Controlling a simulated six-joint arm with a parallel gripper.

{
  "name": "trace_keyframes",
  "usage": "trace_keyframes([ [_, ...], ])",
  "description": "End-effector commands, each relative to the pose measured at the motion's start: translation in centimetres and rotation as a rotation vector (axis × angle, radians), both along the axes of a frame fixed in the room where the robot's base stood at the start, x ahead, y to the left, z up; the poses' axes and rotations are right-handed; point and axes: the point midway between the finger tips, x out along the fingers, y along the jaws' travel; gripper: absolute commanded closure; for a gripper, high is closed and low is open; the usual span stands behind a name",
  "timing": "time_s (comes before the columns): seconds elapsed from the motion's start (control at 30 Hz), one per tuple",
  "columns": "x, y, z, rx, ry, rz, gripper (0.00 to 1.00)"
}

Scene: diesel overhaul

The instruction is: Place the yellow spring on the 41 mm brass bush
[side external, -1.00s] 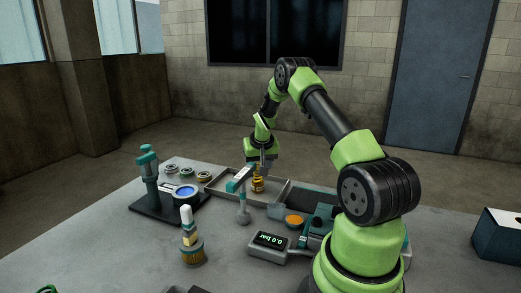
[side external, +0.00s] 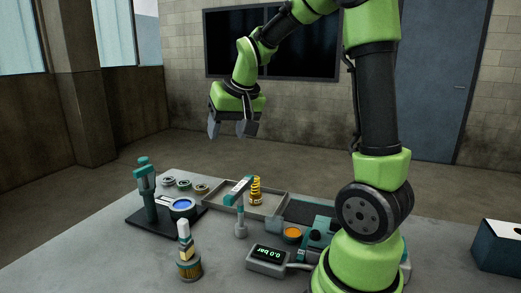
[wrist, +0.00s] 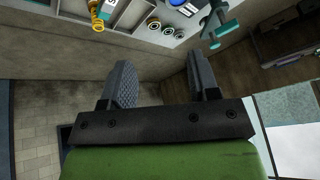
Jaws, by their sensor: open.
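The yellow spring (side external: 256,188) stands upright at the shallow grey tray in the side view, behind the small grey stand. It also shows at the top left of the wrist view (wrist: 97,14). What lies under its lower end is too small to tell. Several ring-shaped parts (side external: 184,185) sit in a row left of the tray; I cannot tell whether one is the 41 mm brass bush. My gripper (side external: 230,132) is open and empty, high above and behind the table. In the wrist view its two fingers (wrist: 158,64) are apart with nothing between them.
The grey tray (side external: 270,210) lies mid-table. A teal press-like stand (side external: 147,185) is at the left, and a white-topped tool (side external: 186,250) at the front. A digital gauge (side external: 268,259) and an orange disc (side external: 292,235) are near my base. The air around my gripper is clear.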

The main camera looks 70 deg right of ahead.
Motion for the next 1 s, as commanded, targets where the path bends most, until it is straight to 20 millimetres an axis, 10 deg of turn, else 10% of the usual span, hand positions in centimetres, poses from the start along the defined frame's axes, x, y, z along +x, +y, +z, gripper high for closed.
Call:
trace_keyframes([
  [0.2,-6.1,10.3,3.6,0.067,-0.106,0.2,0.45],
  [0.4,-11.7,15.1,3.4,0.138,-0.16,0.342,0.45],
  [1.0,-13.9,16.5,2.8,0.171,-0.178,0.399,0.45],
])
